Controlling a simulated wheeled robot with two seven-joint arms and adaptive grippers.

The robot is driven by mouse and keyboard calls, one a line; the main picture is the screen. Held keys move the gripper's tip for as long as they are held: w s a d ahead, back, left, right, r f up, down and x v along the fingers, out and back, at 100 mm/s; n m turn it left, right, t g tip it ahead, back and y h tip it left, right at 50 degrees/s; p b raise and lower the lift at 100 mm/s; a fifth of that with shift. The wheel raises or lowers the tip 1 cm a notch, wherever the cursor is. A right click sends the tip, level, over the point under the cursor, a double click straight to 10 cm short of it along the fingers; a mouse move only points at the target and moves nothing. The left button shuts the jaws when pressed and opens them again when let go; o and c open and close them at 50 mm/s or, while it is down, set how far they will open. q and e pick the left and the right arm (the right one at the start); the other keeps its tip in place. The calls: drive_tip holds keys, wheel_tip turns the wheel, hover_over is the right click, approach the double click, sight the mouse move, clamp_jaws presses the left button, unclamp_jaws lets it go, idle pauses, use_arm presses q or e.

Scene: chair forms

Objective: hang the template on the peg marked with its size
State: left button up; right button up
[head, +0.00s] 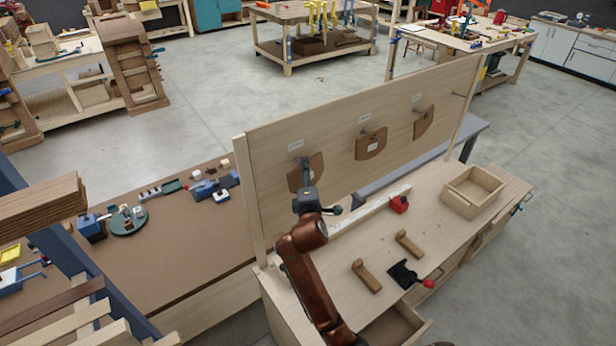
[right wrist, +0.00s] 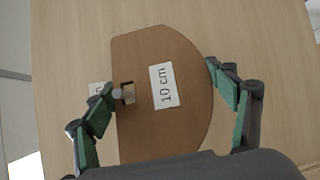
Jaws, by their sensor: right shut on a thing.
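A brown D-shaped template (right wrist: 190,110) with a white "10 cm" label lies flat before the pegboard in the right wrist view. My right gripper (right wrist: 160,80) has one finger at its straight edge and one at its curved edge, shut on it. A board label (right wrist: 96,88) beside that edge is mostly hidden by the finger. In the head view, this template (head: 317,164) is at the board's left end, partly hidden by my right gripper (head: 306,190). My left gripper is out of view.
Two other brown templates, middle (head: 371,144) and right (head: 424,123), hang on the pegboard (head: 335,120). A bare peg (head: 458,94) is at the far right.

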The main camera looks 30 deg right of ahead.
drive_tip(key=o, duration=1.4)
